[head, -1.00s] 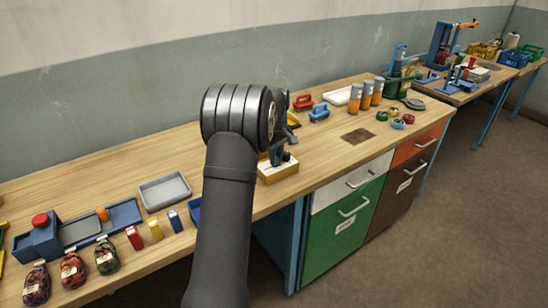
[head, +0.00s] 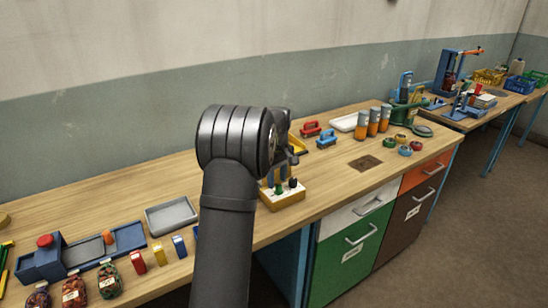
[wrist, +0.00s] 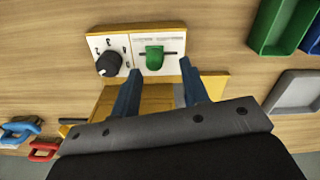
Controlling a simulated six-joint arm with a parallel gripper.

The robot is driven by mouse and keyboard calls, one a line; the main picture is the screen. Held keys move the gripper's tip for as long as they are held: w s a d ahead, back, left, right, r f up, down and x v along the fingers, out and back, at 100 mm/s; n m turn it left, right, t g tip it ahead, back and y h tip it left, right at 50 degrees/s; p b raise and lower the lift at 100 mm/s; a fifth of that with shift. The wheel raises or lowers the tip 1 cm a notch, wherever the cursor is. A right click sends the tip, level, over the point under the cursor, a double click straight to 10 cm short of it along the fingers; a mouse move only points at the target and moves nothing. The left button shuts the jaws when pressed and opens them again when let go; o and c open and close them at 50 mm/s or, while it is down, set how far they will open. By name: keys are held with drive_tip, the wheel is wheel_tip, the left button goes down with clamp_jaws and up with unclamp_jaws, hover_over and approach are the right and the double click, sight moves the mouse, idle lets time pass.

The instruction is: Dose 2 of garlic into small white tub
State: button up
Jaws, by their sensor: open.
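A yellow-edged control box with a white top (wrist: 121,45) lies ahead of my gripper (wrist: 161,68) in the wrist view. The box has a black knob (wrist: 108,64) on the left and a green lever (wrist: 154,58) in a slot on the right. My gripper is open and empty, its two blue fingers to either side of the lever in the picture. I cannot tell whether they touch it. In the head view the box (head: 284,199) stands near the bench's front edge, and my arm hides most of the gripper. I cannot make out garlic or a small white tub.
A yellow part (wrist: 106,103) lies below the fingers. A grey tray (wrist: 299,92) and a green bin (wrist: 275,30) are to the right. Blue (wrist: 20,127) and red (wrist: 43,149) handled items are left. Orange-filled jars (head: 362,126) and a white tray (head: 343,124) stand farther back.

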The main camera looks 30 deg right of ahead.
wheel_tip(320, 180, up, 14)
drive_tip(key=shift+s+a+m+t+h, duration=1.1)
drive_tip(key=shift+s+a+m+t, duration=0.65)
drive_tip(key=shift+s+a, duration=1.25)
drive_tip(key=n+g+y, duration=0.2)
drive_tip(key=n+g, duration=0.2)
hover_over(275, 196)
drive_tip(key=shift+m+t, duration=0.25)
wheel_tip(275, 196, down, 17)
drive_tip(key=shift+d+f, duration=0.1)
drive_tip(key=shift+d, duration=0.05)
drive_tip(key=shift+d+f, duration=0.15)
drive_tip(key=shift+d, duration=1.1)
drive_tip(key=shift+a, duration=0.15)
drive_tip(key=shift+c, duration=0.8)
drive_tip(key=shift+o, duration=0.8)
drive_tip(key=a, duration=0.2)
drive_tip(key=shift+a, duration=0.3)
wheel_tip(275, 196, up, 17)
drive_tip(key=s+a+m+t+h, duration=0.2)
drive_tip(key=s+a+m+t, duration=0.1)
drive_tip(key=s, duration=0.3)
drive_tip(key=shift+a+t, duration=0.5)
drive_tip(key=shift+a, duration=0.3)
